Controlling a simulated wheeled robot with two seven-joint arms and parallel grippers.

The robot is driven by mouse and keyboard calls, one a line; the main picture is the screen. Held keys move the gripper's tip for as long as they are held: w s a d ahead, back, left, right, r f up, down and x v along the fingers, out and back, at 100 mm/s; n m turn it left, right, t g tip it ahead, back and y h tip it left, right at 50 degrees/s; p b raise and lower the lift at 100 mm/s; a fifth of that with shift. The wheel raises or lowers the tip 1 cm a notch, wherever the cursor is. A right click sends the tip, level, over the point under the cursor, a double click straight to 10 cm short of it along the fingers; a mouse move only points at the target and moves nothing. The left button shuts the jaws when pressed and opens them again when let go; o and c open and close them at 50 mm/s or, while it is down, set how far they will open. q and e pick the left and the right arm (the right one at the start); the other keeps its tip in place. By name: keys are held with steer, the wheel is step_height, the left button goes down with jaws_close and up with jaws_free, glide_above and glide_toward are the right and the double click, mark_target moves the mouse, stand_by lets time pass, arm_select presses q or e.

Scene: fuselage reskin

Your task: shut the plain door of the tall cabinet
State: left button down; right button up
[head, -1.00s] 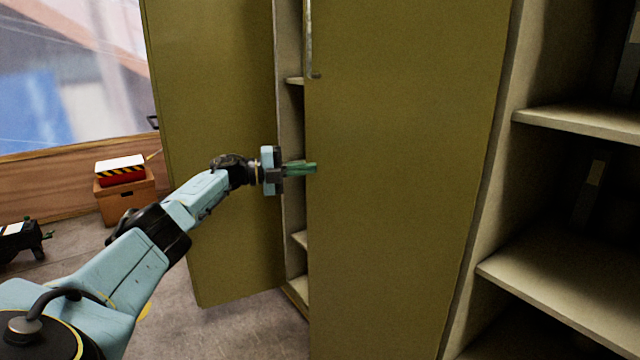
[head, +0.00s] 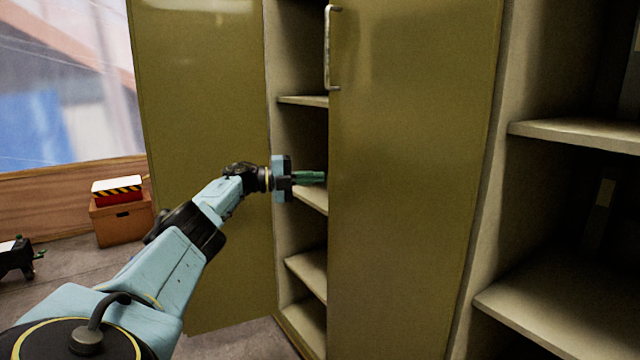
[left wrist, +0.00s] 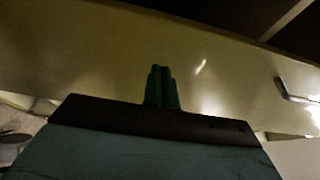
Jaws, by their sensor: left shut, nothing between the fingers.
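The tall olive cabinet shows two doors in the head view. The left door (head: 205,150) is a bare panel standing swung out to the left. The right door (head: 415,190) is a bare panel with a metal bar handle (head: 328,48) near its left edge. Between them a gap shows cabinet shelves (head: 308,270). My left gripper (head: 312,177) is shut and empty, its green fingertips level with the right door's left edge; contact cannot be told. In the left wrist view the shut fingers (left wrist: 161,88) stand before an olive panel (left wrist: 100,50), with a handle (left wrist: 290,92) at right.
Open shelving (head: 580,135) stands to the right of the right door.

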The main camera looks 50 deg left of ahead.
arm_select(q)
steer(key=shift+w, duration=0.3)
arm_select(e)
steer(key=shift+w+a+r+t, duration=0.1)
steer(key=shift+w+r+t, duration=0.2)
steer(key=shift+r, duration=0.15)
steer(key=shift+w+a+r+t, duration=0.1)
steer(key=shift+w+r+t, duration=0.05)
steer(key=shift+r+t, duration=0.2)
step_height(320, 180, down, 5)
steer(key=s+d+g+h+p, duration=0.1)
steer(key=s+d+g, duration=0.1)
steer(key=s+g, duration=0.15)
arm_select(q)
steer(key=b+v, duration=0.2)
steer(key=v, duration=1.1)
steer(key=shift+s+a+b, duration=0.15)
steer(key=shift+a+b, duration=0.05)
steer(key=shift+b, duration=0.15)
arm_select(e)
steer(key=w+a+r+t+y, duration=0.1)
steer(key=w+r+t, duration=0.1)
steer(key=r, duration=0.3)
steer(key=w+a+r+t+y, duration=0.1)
steer(key=w+a+r+t, duration=0.1)
steer(key=r+t, duration=0.3)
steer(key=shift+r+y, duration=0.4)
steer(key=shift+r, duration=0.1)
steer(key=shift+a, duration=0.1)
